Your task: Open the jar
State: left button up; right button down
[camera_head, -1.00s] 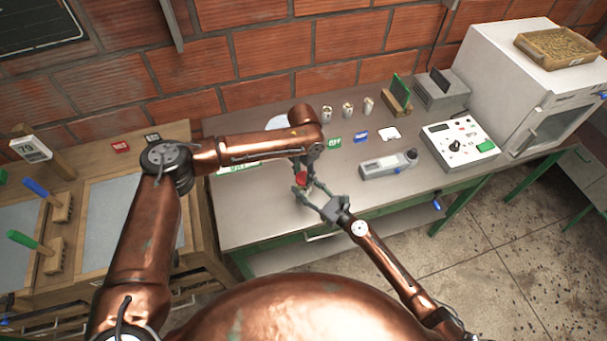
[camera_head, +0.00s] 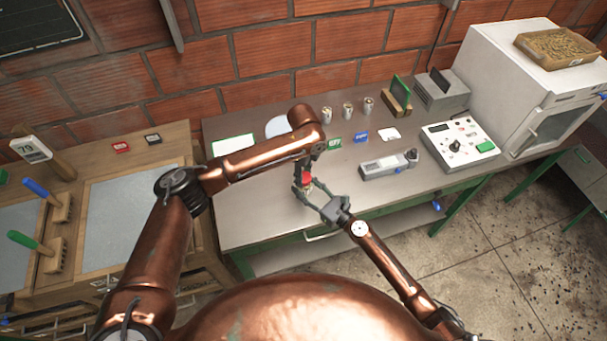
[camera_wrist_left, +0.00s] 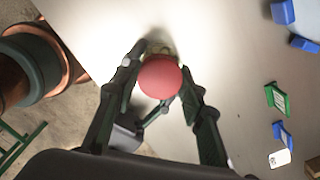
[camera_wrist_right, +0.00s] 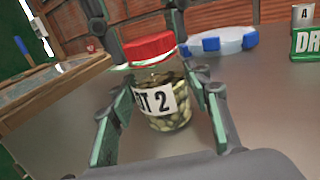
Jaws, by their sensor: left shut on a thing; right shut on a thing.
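A clear glass jar (camera_wrist_right: 158,92) with a red lid (camera_wrist_right: 148,46) stands upright, full of pale green beans, its label ending in "OT 2". My right gripper (camera_wrist_right: 160,115) is shut on the jar's body, one finger on each side. My left gripper (camera_head: 306,182) comes from above and is shut on the red lid, which shows as a round red top between its fingers in the left wrist view (camera_wrist_left: 160,76). The lid sits at the jar's top; I cannot tell whether it is loose. In the head view the grippers hide most of the jar.
The grey bench (camera_head: 265,215) is clear around the jar. Behind stand several small cans (camera_head: 347,110), a green sign (camera_head: 334,143) and a white round dish (camera_wrist_right: 225,40) with blue clips.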

pick_arm(q)
jog(key=n, duration=0.4)
jog(key=shift+s+d, duration=0.1)
jog(key=shift+d, duration=0.05)
pick_arm(e)
jog(key=shift+a+r, duration=0.1)
pick_arm(q)
jog(key=n, duration=0.4)
jog(key=shift+n, duration=0.3)
jog(key=n, duration=0.6)
pick_arm(e)
jog(key=shift+s, duration=0.1)
pick_arm(q)
jog(key=n, duration=0.5)
pick_arm(e)
jog(key=shift+a, duration=0.1)
pick_arm(q)
jog(key=n, duration=0.4)
jog(key=shift+r, duration=0.1)
jog(key=n, duration=0.8)
jog(key=shift+r, duration=0.1)
